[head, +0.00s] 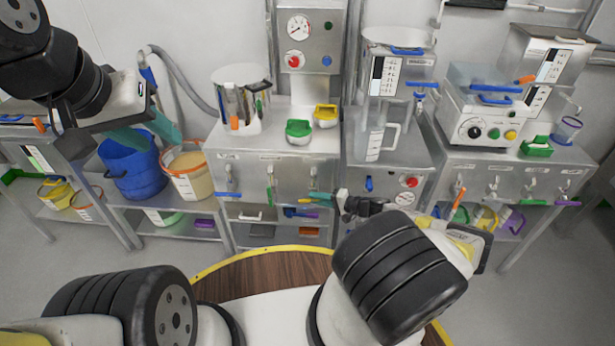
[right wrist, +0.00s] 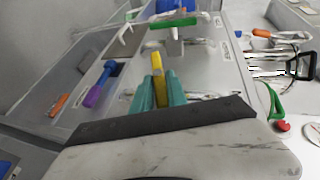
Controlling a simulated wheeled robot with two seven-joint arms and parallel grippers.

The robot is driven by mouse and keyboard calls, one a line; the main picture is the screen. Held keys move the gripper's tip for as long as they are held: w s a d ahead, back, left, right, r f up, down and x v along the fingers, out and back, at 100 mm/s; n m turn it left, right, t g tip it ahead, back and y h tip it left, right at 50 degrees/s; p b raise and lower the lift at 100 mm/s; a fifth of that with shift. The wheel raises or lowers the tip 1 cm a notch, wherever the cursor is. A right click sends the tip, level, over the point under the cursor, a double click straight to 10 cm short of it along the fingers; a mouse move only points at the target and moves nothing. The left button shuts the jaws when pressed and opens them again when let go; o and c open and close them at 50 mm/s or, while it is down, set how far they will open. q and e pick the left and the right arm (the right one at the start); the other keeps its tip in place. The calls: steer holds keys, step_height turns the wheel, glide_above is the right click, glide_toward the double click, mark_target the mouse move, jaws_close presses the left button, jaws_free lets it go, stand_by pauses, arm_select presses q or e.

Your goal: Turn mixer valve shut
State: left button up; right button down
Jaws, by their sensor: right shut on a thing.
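A row of small valves sits on the front panel of the middle steel bench (head: 285,143). One has a blue handle (head: 228,194), one a green handle (head: 269,197), and one a yellow handle (right wrist: 158,72). The labels are too small to read, so I cannot tell which is the mixer valve. My right gripper (head: 322,198) is at this panel, its teal fingers closed around the yellow handle in the right wrist view (right wrist: 159,92). The fingers hide part of that handle. My left gripper (head: 150,132) is raised at the left, away from the valves; its fingers look apart and empty.
A clear jug (head: 376,137) is to the right. A blue bucket (head: 133,165) is behind my left gripper. The shelf below the valves holds a purple item (right wrist: 92,96). More valves line the right bench.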

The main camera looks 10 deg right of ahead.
steer(key=shift+s+a+f+m+t+y, duration=0.15)
steer(key=shift+m+t+y, duration=0.15)
steer(key=shift+y, duration=0.3)
steer(key=shift+w+d+f+m+t+y, duration=0.1)
steer(key=shift+f+m+t+y, duration=0.15)
steer(key=shift+y, duration=0.35)
steer(key=shift+s+a+r, duration=0.1)
steer(key=c, duration=1.3)
jaws_free()
steer(key=shift+s+d+t, duration=0.15)
steer(key=shift+d+t, duration=0.1)
steer(key=shift+d, duration=0.15)
steer(key=v, duration=0.7)
steer(key=shift+d, duration=0.1)
